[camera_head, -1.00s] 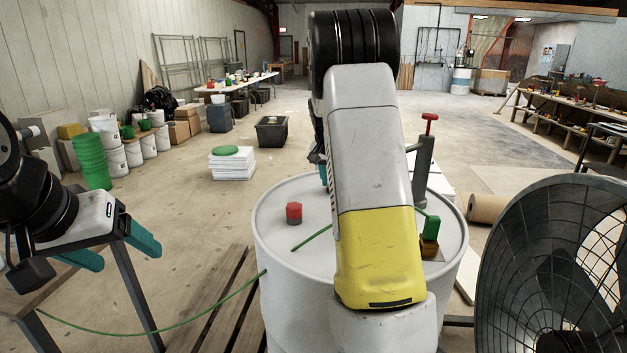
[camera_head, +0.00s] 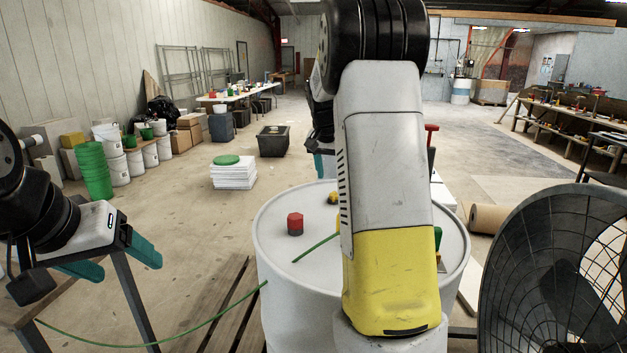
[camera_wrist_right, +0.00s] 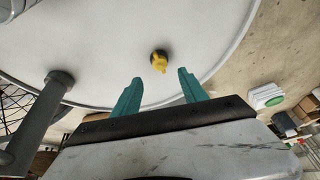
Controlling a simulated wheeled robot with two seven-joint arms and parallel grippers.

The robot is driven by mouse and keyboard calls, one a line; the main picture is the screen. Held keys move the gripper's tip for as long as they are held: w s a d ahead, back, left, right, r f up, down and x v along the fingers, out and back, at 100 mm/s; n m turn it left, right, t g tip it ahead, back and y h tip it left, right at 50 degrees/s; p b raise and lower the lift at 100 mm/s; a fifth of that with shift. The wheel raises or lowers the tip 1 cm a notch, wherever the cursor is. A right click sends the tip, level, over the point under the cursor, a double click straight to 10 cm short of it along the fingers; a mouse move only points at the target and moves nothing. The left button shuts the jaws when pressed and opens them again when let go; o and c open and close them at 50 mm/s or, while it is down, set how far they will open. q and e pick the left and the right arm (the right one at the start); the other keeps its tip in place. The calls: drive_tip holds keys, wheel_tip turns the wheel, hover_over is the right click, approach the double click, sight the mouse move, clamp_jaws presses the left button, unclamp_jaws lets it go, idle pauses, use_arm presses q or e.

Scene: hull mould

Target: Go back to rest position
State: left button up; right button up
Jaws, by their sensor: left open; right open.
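My left gripper (camera_head: 115,260) is at the left of the head view, with its teal fingers apart and nothing between them. My right gripper (camera_wrist_right: 160,78) is open and empty in the right wrist view. It points over the white round drum top (camera_wrist_right: 100,50), and a small yellow piece with a dark base (camera_wrist_right: 159,61) lies beyond its fingertips. In the head view my right arm covers much of the drum (camera_head: 275,225), and only part of the right gripper shows. The yellow piece also shows there (camera_head: 333,197).
A red hexagonal piece (camera_head: 295,224) and a green cord (camera_head: 315,248) are on the drum. A partly hidden green block (camera_head: 438,237) is by my right arm. A red-topped post (camera_head: 431,140) stands behind. A large mesh fan (camera_head: 550,270) is close at right.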

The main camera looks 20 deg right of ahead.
idle(0.4)
drive_tip(key=s+a+r+n+y, duration=0.1)
drive_tip(key=s+a, duration=0.4)
drive_tip(key=s, duration=0.5)
drive_tip(key=s+a+r+n+t+y, duration=0.1)
drive_tip(key=s+a+n, duration=0.3)
drive_tip(key=s, duration=0.7)
drive_tip(key=s+a+r+n+t+y, duration=0.1)
drive_tip(key=s+a+n+y, duration=0.1)
drive_tip(key=s+a, duration=0.5)
drive_tip(key=s+y, duration=0.1)
drive_tip(key=s, duration=0.3)
drive_tip(key=shift+s+a+r+n, duration=0.2)
drive_tip(key=shift+s+a+n, duration=0.1)
drive_tip(key=shift+n, duration=0.1)
